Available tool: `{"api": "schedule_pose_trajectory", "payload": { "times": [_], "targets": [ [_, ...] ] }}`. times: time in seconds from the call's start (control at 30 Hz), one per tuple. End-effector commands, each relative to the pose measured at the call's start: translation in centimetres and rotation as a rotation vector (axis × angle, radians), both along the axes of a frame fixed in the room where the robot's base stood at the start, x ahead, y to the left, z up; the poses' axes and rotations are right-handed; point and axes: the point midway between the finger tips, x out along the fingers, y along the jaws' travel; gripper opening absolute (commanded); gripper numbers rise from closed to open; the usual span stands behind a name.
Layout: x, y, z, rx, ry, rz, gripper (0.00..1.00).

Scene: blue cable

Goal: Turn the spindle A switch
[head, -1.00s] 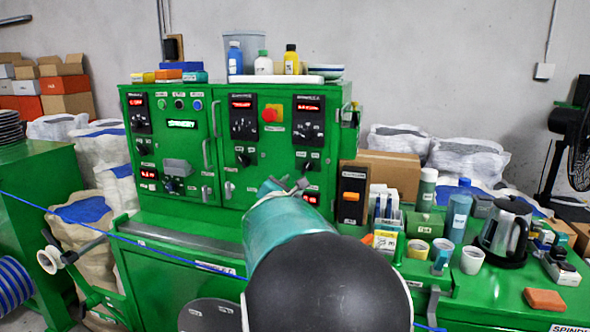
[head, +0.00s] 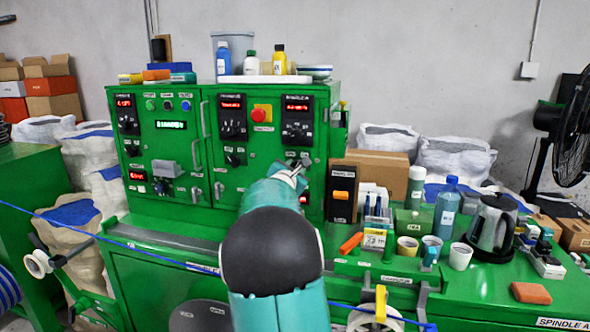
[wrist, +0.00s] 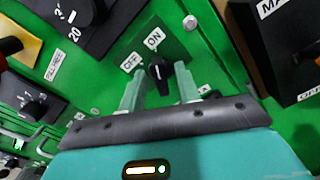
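The spindle A panel (head: 297,120) is at the upper right of the green cabinet in the head view, with a red display and a black dial. Below it, the wrist view shows a small black rotary switch (wrist: 160,72) on a green plate marked OFF and ON. A label below the switch is mostly hidden by a finger; an "A" shows. My gripper (wrist: 160,84) is open, with one finger on each side of the switch. I cannot tell whether the fingers touch it. In the head view my gripper (head: 291,172) is at the cabinet front and hides the switch.
A black box with an orange switch (head: 343,195) stands close to the right of my gripper. A red button (head: 262,114) and door handles are on the cabinet to the left. A blue cable (head: 150,250) crosses in front.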

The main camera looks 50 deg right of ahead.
Motion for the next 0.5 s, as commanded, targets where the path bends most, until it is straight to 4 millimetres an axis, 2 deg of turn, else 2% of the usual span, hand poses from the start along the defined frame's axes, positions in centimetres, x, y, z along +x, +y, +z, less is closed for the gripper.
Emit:
{"api": "schedule_pose_trajectory", "payload": {
  "times": [0.2, 0.37, 0.4, 0.5],
  "targets": [
    [0.01, -0.03, 0.03, 0.0, -0.001, 0.0, 0.33],
    [0.01, -0.01, 0.03, 0.0, -0.001, 0.0, 0.03],
    [0.01, -0.01, 0.03, 0.0, -0.001, 0.0, 0.0],
    [0.01, 0.0, 0.03, 0.0, 0.0, 0.0, 0.0]
  ]
}}
